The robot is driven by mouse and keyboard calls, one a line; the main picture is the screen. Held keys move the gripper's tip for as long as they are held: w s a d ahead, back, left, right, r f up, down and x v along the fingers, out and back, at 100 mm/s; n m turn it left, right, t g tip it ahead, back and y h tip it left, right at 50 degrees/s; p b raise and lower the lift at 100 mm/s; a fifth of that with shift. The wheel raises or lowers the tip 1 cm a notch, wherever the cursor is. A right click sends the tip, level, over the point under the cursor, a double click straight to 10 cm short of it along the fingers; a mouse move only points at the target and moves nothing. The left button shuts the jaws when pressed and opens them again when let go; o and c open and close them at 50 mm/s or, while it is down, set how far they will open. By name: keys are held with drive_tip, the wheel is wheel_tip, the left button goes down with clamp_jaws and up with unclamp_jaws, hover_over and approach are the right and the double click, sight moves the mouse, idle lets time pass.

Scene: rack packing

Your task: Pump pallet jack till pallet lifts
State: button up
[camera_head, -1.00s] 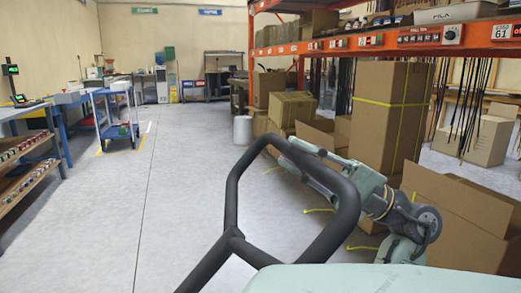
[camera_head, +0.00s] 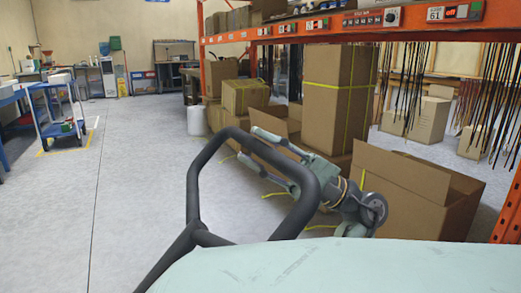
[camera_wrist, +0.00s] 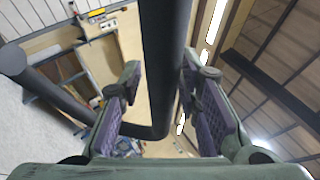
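The pallet jack's black loop handle (camera_head: 192,193) rises in front of me in the head view. My gripper (camera_head: 250,147) reaches across it from the right, with its fingers pointing left. In the wrist view, a thick black handle bar (camera_wrist: 164,60) runs between the two finger pads of my gripper (camera_wrist: 163,95). The fingers are apart, with a clear gap beside the left pad. The bar lies close to the right pad; I cannot tell whether it touches. The pallet and the jack's forks are not visible.
An orange rack (camera_head: 390,24) stands on the right. An open cardboard box (camera_head: 400,205) and a tall box (camera_head: 335,95) are close beyond my arm. A blue cart (camera_head: 55,110) stands at the left. The grey floor (camera_head: 130,170) left of the handle is clear.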

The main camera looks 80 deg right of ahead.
drive_tip(key=shift+o, duration=0.8)
drive_tip(key=v, duration=1.2)
drive_tip(key=shift+r, duration=0.15)
